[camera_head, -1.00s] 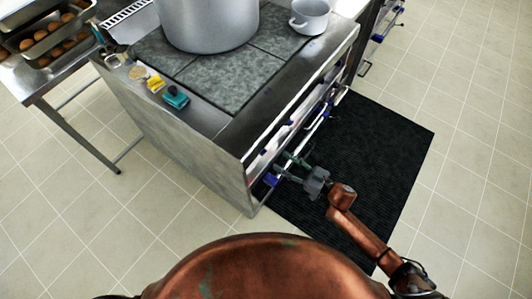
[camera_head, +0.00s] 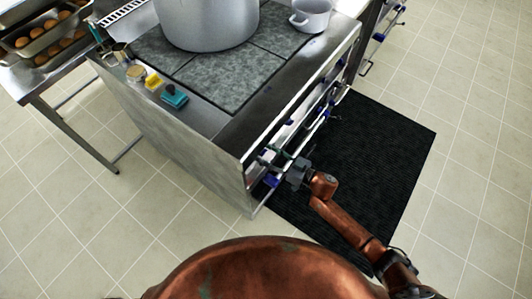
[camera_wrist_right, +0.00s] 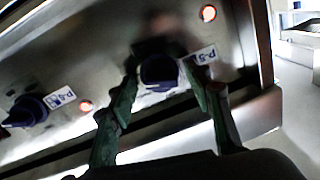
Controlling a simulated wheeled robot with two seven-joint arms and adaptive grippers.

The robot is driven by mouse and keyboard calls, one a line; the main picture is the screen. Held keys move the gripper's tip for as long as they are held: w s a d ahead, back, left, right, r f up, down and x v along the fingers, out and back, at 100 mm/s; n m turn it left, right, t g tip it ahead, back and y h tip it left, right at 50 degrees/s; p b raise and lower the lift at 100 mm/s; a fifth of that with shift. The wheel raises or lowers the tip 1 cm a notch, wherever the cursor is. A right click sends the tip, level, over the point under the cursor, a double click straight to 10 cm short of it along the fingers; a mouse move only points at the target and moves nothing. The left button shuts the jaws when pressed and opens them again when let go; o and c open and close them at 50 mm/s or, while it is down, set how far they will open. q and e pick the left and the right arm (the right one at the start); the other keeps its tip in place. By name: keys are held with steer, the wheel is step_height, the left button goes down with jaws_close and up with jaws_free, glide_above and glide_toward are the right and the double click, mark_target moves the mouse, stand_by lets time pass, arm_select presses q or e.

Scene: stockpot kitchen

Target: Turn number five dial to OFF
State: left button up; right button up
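In the right wrist view, a dark blue dial (camera_wrist_right: 158,72) sits on the stove's metal front panel. A white label (camera_wrist_right: 204,55) reading P-5 is beside it. My right gripper (camera_wrist_right: 159,66) is open, with one green finger on each side of this dial. Small gaps seem to remain between fingers and dial; contact is hard to judge. In the head view, my right gripper (camera_head: 277,162) is at the near end of the stove front and hides most of the dial there. My left gripper is not in view.
A neighbouring blue dial (camera_wrist_right: 27,111) and lit red lamps (camera_wrist_right: 208,13) are on the panel. A rail (camera_head: 300,147) runs along the stove front. A large pot (camera_head: 208,22) and a smaller pot (camera_head: 311,15) stand on top. A black mat (camera_head: 375,150) covers the floor in front.

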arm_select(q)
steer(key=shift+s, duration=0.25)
arm_select(e)
steer(key=c, duration=1.1)
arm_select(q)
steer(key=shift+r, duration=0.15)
arm_select(e)
steer(key=shift+n, duration=0.3)
steer(key=n+h+p, duration=0.1)
steer(key=n+p, duration=0.1)
steer(key=n, duration=1)
steer(key=shift+r, duration=0.1)
steer(key=n, duration=0.2)
steer(key=shift+n+t, duration=0.3)
steer(key=shift+n, duration=0.1)
steer(key=n+b, duration=0.1)
steer(key=n, duration=0.2)
steer(key=shift+n+b, duration=0.4)
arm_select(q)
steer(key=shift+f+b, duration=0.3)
arm_select(e)
steer(key=shift+n, duration=0.8)
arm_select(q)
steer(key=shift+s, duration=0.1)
arm_select(e)
steer(key=shift+h, duration=0.3)
